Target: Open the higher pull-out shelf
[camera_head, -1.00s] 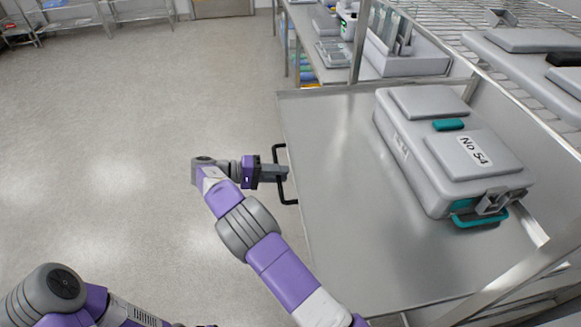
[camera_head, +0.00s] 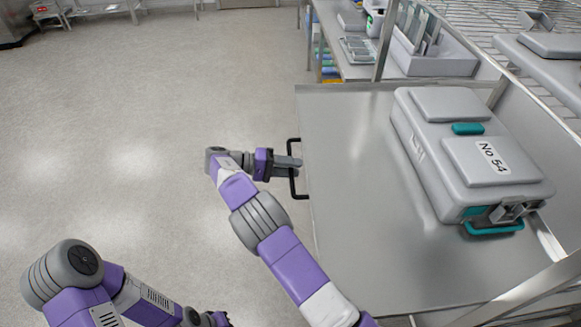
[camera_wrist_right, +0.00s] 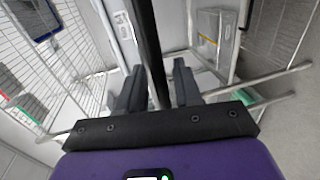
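The higher pull-out shelf (camera_head: 345,200) is a flat grey metal tray standing out from the rack, with a black bar handle (camera_head: 292,183) on its left edge. My right gripper (camera_head: 288,165) is at the handle from the left. In the right wrist view a dark bar (camera_wrist_right: 146,45) runs between the two fingers (camera_wrist_right: 158,88). The fingers stand apart, with a gap between the bar and the right finger; firm contact cannot be told. My left gripper (camera_head: 208,319) only partly shows at the bottom edge, and its fingers are cut off.
A grey case (camera_head: 440,125) labelled No 54 with teal latches lies on the shelf. A wire rack (camera_head: 480,25) with another case (camera_head: 550,75) is at right. A bench (camera_head: 350,65) with trays stands behind. The floor (camera_head: 130,150) at left is clear.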

